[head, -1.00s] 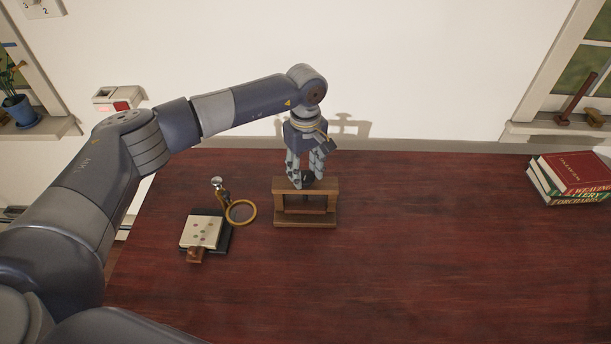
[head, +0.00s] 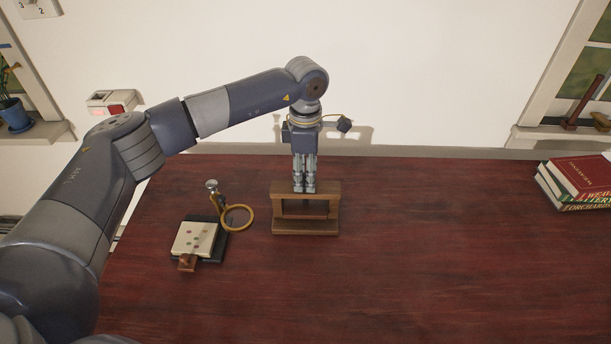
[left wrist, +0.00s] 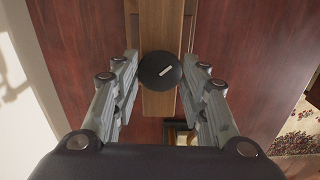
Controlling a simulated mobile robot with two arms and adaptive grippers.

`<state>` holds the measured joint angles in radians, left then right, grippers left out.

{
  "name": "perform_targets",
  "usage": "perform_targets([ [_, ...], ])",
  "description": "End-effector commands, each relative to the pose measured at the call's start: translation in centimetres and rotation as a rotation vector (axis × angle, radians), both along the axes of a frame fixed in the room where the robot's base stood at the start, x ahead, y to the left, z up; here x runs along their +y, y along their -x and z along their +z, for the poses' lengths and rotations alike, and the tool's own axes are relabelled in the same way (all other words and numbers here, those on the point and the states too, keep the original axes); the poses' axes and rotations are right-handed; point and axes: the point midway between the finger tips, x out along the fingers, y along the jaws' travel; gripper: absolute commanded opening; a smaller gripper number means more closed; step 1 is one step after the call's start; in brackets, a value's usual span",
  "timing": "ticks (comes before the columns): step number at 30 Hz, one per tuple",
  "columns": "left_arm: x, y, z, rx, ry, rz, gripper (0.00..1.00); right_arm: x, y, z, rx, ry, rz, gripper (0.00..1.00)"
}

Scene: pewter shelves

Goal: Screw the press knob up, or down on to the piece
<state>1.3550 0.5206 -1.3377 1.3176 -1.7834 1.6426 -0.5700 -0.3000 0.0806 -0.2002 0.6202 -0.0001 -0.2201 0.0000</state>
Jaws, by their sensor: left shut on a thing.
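The wooden press (head: 306,228), a small brown frame with a top beam and a base, stands upright on the red-brown table. Its press knob (left wrist: 160,71) is round and black with a white line, seen from above in the left wrist view over the wooden beam (left wrist: 160,22). In the head view my fingers hide the knob. My left gripper (head: 304,190) points straight down at the top beam. Whether a piece lies inside the press cannot be told. My right gripper is not in view.
Left of the press are a brass-rimmed ring (head: 237,218) with a silver-topped stand, and a pale dotted block (head: 195,239) on a dark base. Books (head: 577,184) lie at the far right. The table's front and right middle are clear.

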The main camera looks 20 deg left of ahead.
Motion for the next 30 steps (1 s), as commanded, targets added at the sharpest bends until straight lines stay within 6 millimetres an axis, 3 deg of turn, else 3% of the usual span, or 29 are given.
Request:
perform_targets([
  [30, 0.0, 0.0, -0.1, 0.0, 0.001, 0.964, 0.16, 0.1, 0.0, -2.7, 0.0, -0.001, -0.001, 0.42],
])
